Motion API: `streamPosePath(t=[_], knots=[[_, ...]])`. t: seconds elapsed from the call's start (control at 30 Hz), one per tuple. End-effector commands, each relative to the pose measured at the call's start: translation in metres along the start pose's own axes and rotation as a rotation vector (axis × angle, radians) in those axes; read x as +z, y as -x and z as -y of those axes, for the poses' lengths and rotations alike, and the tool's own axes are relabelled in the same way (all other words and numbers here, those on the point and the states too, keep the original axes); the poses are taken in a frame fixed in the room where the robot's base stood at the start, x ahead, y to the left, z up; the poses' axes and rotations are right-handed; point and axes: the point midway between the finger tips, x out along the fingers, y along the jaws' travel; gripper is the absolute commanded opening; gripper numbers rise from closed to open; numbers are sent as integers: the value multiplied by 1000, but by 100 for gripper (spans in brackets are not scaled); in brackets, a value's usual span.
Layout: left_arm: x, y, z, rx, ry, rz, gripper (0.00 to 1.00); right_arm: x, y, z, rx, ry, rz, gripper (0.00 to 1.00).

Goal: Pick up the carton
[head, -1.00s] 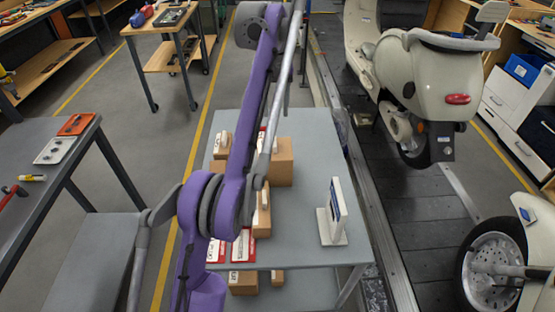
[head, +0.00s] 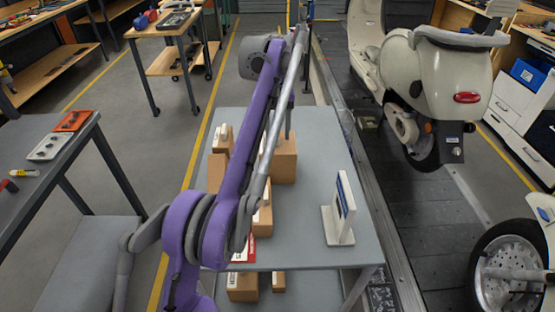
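Several brown cartons stand on the grey cart top (head: 310,200). A larger carton (head: 284,160) is at the back, right of my arm. A smaller carton (head: 262,222) is nearer, partly behind my arm. Other cartons (head: 216,172) show left of the arm. More cartons (head: 242,290) sit on the lower shelf. My purple left arm reaches over the cart and hides part of the cartons. I cannot make out its gripper fingers. No right gripper shows.
A white upright stand (head: 340,215) with a blue-edged panel is on the cart's right side. A cream scooter (head: 440,75) stands on the dark slat conveyor (head: 415,210) to the right. A grey table (head: 50,180) with trays is at the left.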

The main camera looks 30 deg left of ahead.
Motion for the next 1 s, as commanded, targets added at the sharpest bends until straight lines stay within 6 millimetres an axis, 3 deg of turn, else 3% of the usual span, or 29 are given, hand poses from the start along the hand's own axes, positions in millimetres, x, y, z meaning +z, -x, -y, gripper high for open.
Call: streamPosePath(t=[0.03,0.3,1.0], knots=[[0,0,0,0,0,0,50,0,0,0,0,0,0,44],[0,0,0,0,0,0,1,0,0,0,0,0,0,44],[0,0,0,0,0,0,0,0,0,0,0,0,0,44]])
